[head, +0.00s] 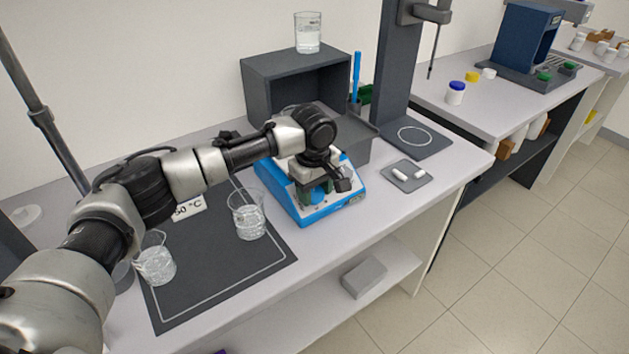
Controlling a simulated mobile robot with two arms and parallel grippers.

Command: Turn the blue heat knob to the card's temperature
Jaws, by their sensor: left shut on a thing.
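The blue and white hotplate (296,206) stands on the bench in the middle of the head view. My left gripper (322,190) reaches over its front from above. It is shut on the blue heat knob (318,198), most of which the fingers hide. The knob's setting cannot be read. The white card (189,207) lies behind the beakers, partly covered by my left arm; the visible part reads "50 °C", and any leading character is hidden. My right gripper is not in view.
Two glass beakers, one near the hotplate (249,222) and one farther left (156,262), stand on a dark mat (215,290). A grey box (290,70) with a beaker on top stands behind. A small tray (408,184) with white pieces lies to the right.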

